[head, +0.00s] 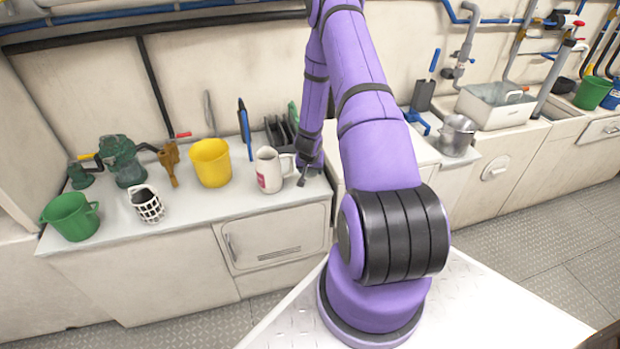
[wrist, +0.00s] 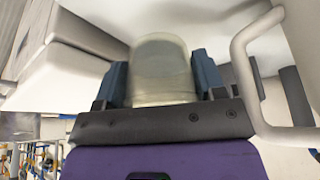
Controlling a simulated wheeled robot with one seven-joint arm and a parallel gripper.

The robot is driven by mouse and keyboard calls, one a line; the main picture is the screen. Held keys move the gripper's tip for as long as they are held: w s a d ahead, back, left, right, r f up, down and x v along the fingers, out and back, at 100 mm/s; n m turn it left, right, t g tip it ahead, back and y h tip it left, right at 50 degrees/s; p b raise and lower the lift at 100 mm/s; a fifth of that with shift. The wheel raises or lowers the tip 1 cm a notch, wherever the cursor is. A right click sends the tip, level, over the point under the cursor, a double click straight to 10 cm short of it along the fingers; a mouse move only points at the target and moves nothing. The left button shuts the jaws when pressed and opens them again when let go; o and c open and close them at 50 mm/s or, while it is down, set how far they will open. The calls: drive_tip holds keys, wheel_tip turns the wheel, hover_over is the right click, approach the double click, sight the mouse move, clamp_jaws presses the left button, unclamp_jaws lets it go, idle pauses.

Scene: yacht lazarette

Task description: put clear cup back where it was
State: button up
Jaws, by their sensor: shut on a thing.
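The clear cup (wrist: 163,72) is between the two blue-grey fingers of my gripper (wrist: 160,84) in the wrist view. It is a see-through, slightly greenish cylinder, and both fingers press on its sides. In the head view my gripper (head: 304,176) is at the right end of the left counter, just right of the white jug. The cup cannot be made out there. Whether the cup touches the counter cannot be told.
The white jug (head: 268,171) stands close on the left; a pale handle (wrist: 243,65) is close by in the wrist view. A dark rack (head: 279,134) is behind. A yellow bucket (head: 210,163), white basket (head: 147,205) and green bucket (head: 70,216) stand further left.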

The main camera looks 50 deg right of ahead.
sight(311, 184)
drive_tip(key=shift+f, duration=2.15)
drive_tip(key=shift+f, duration=0.1)
drive_tip(key=o, duration=1)
